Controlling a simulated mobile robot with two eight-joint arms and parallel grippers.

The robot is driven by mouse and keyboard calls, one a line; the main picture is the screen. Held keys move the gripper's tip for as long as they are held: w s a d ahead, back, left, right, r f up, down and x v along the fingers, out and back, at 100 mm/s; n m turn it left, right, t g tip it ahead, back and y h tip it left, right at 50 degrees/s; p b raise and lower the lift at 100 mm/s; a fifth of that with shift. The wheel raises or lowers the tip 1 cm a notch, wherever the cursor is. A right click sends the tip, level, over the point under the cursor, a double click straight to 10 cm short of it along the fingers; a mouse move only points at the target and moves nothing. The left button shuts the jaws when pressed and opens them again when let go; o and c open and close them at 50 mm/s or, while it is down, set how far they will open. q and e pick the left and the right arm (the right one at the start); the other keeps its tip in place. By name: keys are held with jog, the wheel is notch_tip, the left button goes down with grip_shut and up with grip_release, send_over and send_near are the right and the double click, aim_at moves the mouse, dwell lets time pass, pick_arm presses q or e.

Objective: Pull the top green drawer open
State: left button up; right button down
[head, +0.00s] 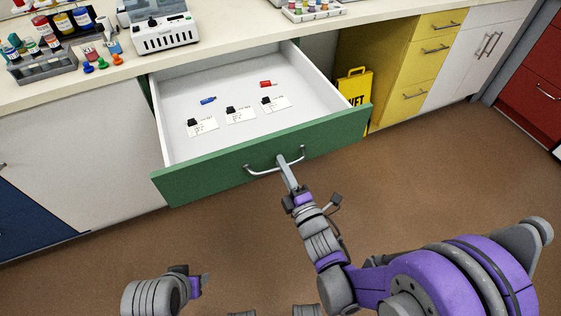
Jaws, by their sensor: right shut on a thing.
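The top green drawer (205,186) is pulled well out from under the counter, and its white inside shows. A curved metal handle (262,171) is on its green front. My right gripper (284,168) is at the right part of the handle and shut on it, with its arm coming in from the lower right. My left gripper (204,283) is low in the view, left of centre, away from the drawer and above the floor. Its fingers are too small and unclear to tell whether they are open.
The drawer holds several small labels with black clips, a blue item (208,100) and a red item (266,84). A yellow wet-floor sign (354,92) stands right of the drawer. The brown floor (450,170) in front is clear.

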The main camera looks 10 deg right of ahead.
jog(key=c, duration=0.9)
grip_release()
jog(key=b+v, duration=0.1)
jog(key=v, duration=1)
